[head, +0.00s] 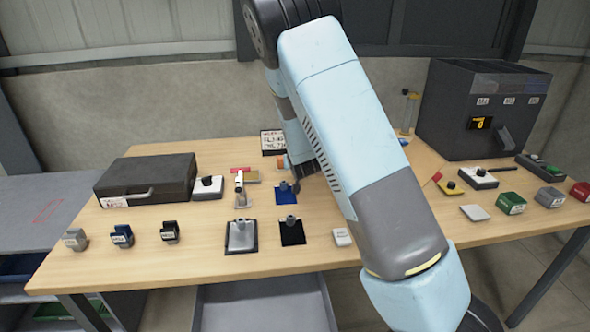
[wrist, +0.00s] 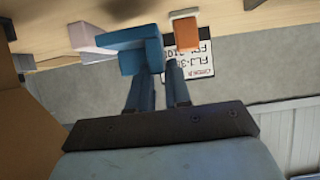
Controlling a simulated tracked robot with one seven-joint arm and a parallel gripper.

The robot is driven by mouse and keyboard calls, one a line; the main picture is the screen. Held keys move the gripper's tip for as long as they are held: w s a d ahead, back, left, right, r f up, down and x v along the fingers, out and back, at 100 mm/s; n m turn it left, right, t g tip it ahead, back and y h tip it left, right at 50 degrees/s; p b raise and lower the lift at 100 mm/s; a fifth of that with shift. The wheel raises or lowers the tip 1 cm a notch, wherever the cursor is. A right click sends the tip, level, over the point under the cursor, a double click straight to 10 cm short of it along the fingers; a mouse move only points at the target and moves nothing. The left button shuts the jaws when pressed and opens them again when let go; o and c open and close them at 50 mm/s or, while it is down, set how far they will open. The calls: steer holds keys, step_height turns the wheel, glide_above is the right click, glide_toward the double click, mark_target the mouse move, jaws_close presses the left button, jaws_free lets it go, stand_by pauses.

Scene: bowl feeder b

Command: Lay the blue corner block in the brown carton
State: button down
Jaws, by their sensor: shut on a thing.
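The blue corner block (wrist: 122,55) is at the fingertips of my gripper (wrist: 158,76) in the wrist view, which looks upside down. My gripper is shut on it. The block appears close to the table top, but I cannot tell whether it touches. In the head view my own arm hides the block and the gripper's tips. A brown surface (wrist: 28,125) at the left edge of the wrist view looks like a wall of the brown carton, only partly seen. I cannot make out the carton in the head view.
An orange block (wrist: 186,32) stands beside the blue block; it also shows in the head view (head: 281,161). A pale block (wrist: 88,38) is on its other side. A sign (head: 272,142) stands behind. Stamps and pads, a black case (head: 146,177) and a dark machine (head: 480,110) occupy the table.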

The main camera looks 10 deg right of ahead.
step_height(320, 180, down, 3)
steer(key=shift+w+f, duration=0.15)
steer(key=shift+f, duration=0.05)
steer(key=c, duration=1.1)
jaws_free()
steer(key=shift+o, duration=0.2)
steer(key=v, duration=1.2)
